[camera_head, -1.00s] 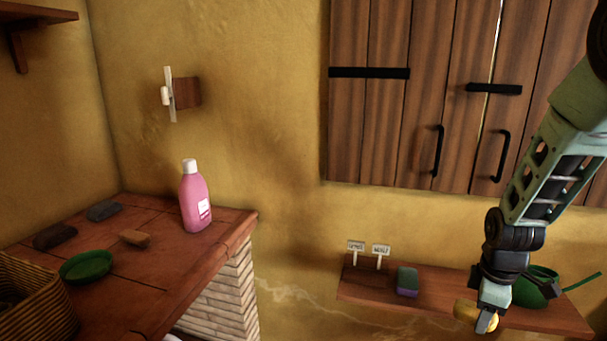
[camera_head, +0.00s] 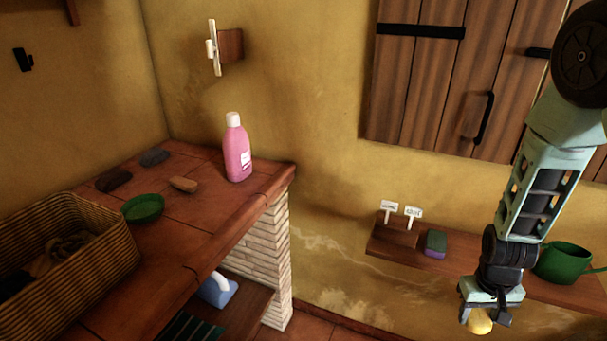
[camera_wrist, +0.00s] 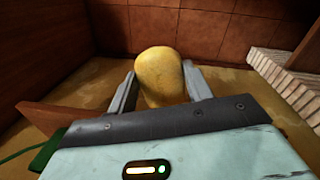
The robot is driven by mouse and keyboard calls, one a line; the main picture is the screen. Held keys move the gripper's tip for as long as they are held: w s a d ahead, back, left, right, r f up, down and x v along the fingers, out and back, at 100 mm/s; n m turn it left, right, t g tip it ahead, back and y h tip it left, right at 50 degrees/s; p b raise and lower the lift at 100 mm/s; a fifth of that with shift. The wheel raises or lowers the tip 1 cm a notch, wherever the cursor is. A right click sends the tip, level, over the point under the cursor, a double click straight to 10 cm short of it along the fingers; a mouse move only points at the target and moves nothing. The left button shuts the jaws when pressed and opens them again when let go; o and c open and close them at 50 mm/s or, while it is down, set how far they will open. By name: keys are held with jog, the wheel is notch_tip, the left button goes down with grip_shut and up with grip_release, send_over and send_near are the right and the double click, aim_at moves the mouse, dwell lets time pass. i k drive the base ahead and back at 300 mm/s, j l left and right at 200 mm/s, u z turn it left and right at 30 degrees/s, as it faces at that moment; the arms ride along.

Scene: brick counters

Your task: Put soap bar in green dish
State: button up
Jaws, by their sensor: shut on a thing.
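The yellow soap bar (camera_head: 480,325) is in my gripper (camera_head: 484,314), low at the right in the head view. In the wrist view the rounded yellow soap bar (camera_wrist: 161,76) sits between the two grey fingers of my gripper (camera_wrist: 160,85), which are shut on it. The green dish (camera_head: 143,208) lies on the brick counter at the left, well apart from my gripper. Its visible inside looks empty.
A wicker basket (camera_head: 125,250) stands left of the dish. Dark stones (camera_head: 154,158), a tan brush-like block (camera_head: 183,184) and a pink bottle (camera_head: 237,152) are on the counter. The wall shelf (camera_head: 450,262) holds a sponge (camera_head: 435,242) and green watering can (camera_head: 563,262).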

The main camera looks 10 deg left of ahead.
aim_at(146, 214)
jog(key=k+j+u, duration=0.1)
jog(key=k+u, duration=0.2)
jog(key=k, duration=0.35)
jog(key=u, duration=1.8)
jog(key=l+u, duration=0.35)
jog(key=l, duration=1.85)
jog(key=i, duration=0.1)
